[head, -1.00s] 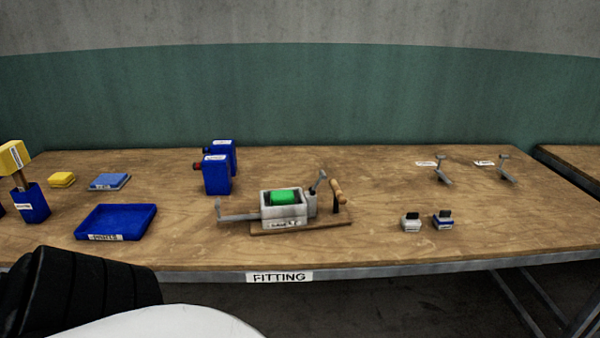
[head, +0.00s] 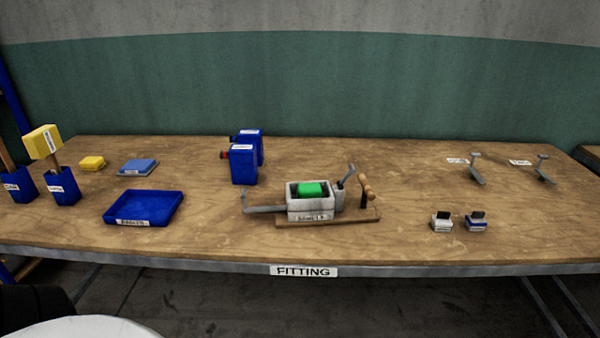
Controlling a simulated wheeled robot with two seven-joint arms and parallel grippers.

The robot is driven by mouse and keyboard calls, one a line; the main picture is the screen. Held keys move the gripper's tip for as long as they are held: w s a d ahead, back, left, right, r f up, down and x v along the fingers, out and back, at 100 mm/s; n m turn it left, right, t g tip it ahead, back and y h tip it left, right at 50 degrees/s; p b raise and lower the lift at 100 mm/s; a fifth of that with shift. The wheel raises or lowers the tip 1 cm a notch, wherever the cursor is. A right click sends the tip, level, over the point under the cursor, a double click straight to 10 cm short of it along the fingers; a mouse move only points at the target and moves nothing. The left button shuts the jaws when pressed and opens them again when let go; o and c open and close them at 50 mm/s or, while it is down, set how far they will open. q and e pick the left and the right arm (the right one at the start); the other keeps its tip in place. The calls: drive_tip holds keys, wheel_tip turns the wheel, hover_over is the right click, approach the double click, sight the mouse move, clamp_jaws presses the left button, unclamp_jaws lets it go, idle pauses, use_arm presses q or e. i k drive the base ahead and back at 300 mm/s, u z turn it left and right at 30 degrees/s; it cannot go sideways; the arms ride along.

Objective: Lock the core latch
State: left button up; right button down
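A grey press box (head: 311,209) with a label on its front stands on a wooden base board (head: 350,217) in the middle of the table. A green core (head: 312,189) lies in the box. A grey lever arm (head: 264,209) reaches out to the left of the box. A grey upright lever (head: 347,177) stands at the box's right end, tilted to the right. A wooden-handled clamp (head: 367,188) stands beside it on the board. Which part is the core latch I cannot tell. Neither of my grippers is in view.
Blue containers (head: 243,165) stand behind the press. Two small stamp-like pieces (head: 476,222) and two grey levers (head: 477,172) are right.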

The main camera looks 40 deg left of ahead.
sight(340, 185)
drive_tip(key=u, duration=1.35)
drive_tip(key=i, duration=0.5)
